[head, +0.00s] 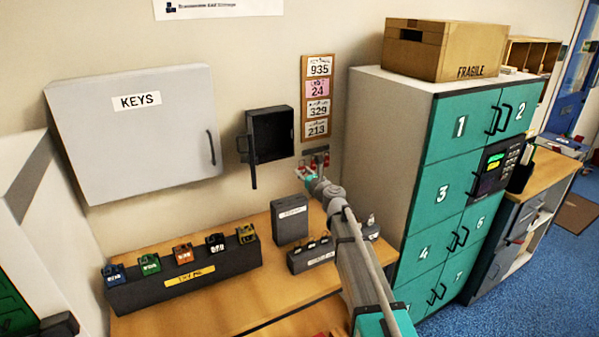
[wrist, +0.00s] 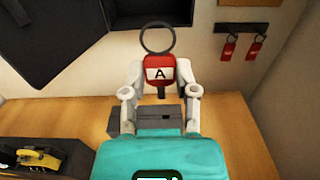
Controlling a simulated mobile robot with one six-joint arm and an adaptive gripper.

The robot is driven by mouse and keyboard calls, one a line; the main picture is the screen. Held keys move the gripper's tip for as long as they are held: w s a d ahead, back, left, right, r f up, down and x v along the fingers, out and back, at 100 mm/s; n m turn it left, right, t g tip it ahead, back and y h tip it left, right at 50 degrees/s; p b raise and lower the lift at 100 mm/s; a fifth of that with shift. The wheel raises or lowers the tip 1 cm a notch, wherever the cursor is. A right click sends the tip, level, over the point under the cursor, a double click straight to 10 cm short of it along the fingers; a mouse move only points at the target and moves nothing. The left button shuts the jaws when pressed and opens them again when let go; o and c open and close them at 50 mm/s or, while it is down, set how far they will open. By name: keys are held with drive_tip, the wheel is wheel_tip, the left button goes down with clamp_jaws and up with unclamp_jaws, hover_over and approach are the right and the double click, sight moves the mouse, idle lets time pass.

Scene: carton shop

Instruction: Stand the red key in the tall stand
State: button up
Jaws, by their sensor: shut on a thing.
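The red key, with a red tag marked A (wrist: 160,73) and a dark ring, shows in the wrist view. My gripper (wrist: 161,84) is shut on its tag, one finger on each side, with the ring at the far end. In the head view my gripper (head: 304,176) is near the wall, above the back of the bench; the key is too small to make out clearly there. A tall grey box with a white label, apparently the tall stand (head: 290,222), stands on the bench. In the wrist view a grey block (wrist: 122,120), apparently its top, lies beyond my gripper, partly hidden.
A long dark rack (head: 185,284) with several coloured keys stands left on the bench. A low grey stand (head: 316,258) is in front of the tall one. An open black box (head: 271,134) hangs on the wall, beside a hook rail (wrist: 245,26) with red tags. Teal lockers (head: 450,190) stand right.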

drive_tip(key=shift+w+d, duration=0.15)
drive_tip(key=shift+w, duration=0.1)
drive_tip(key=w+a+f+b, duration=0.1)
drive_tip(key=w+f+b, duration=0.1)
drive_tip(key=shift+w+a+f, duration=0.2)
drive_tip(key=shift+w+a, duration=0.15)
drive_tip(key=shift+a, duration=0.05)
drive_tip(key=shift+f+b, duration=0.2)
drive_tip(key=shift+b, duration=0.25)
drive_tip(key=b, duration=0.5)
hover_over(300, 199)
drive_tip(key=shift+f, duration=2.6)
drive_tip(key=shift+s+f+b, duration=0.1)
drive_tip(key=shift+f+b, duration=1.4)
drive_tip(key=shift+b, duration=0.1)
idle(2.0)
